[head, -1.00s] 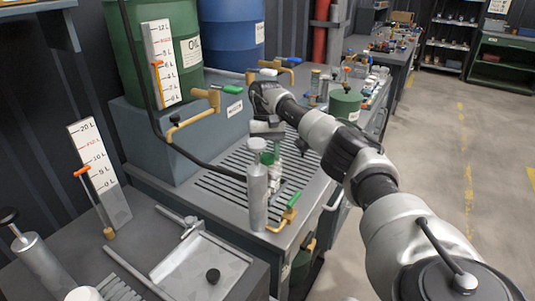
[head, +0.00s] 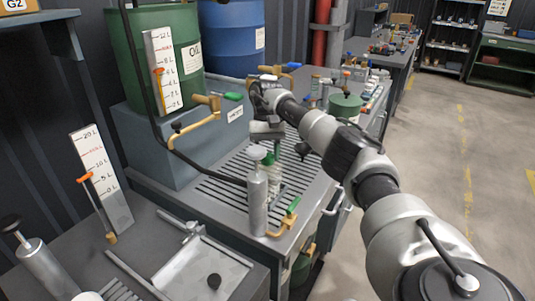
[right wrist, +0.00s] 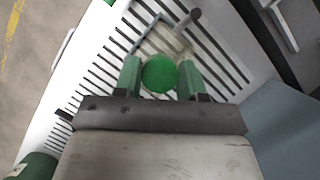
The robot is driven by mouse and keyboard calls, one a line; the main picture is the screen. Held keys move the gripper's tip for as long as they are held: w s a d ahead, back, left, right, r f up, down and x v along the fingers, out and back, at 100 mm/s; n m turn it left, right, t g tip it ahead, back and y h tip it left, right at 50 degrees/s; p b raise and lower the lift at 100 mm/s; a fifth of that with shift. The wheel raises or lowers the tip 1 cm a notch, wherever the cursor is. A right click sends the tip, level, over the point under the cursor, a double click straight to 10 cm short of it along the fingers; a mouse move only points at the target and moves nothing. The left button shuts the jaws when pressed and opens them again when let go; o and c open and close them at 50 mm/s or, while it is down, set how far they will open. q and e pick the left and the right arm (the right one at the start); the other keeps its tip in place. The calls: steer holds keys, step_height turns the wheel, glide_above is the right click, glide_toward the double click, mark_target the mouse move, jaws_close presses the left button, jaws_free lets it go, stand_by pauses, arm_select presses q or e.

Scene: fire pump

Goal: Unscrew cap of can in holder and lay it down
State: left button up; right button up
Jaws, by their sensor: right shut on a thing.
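The green round cap (right wrist: 160,74) sits between the two green fingers of my right gripper (right wrist: 160,80) in the right wrist view. The fingers are shut on the cap from both sides. A pale can in its holder (right wrist: 168,42) shows partly beyond the cap, over the slatted grate. In the head view my right gripper (head: 268,150) is above the grate, just behind a silver cylinder (head: 257,205). That cylinder partly hides the can and cap. Whether the cap is still on the can's neck is hard to tell. My left gripper is not in view.
The slatted grate (head: 215,178) has free room left of the gripper. A brass tap with a green handle (head: 287,218) is at the front edge. A black hose (head: 205,168) runs across the grate. A green tub (head: 346,108) stands behind.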

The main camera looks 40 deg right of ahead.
mark_target(268, 155)
steer(key=shift+r+p, duration=0.45)
steer(key=shift+r, duration=0.15)
steer(key=shift+r, duration=0.1)
steer(key=shift+r+p, duration=1.7)
steer(key=shift+r, duration=0.25)
steer(key=shift+s+f, duration=0.1)
steer(key=shift+f, duration=0.05)
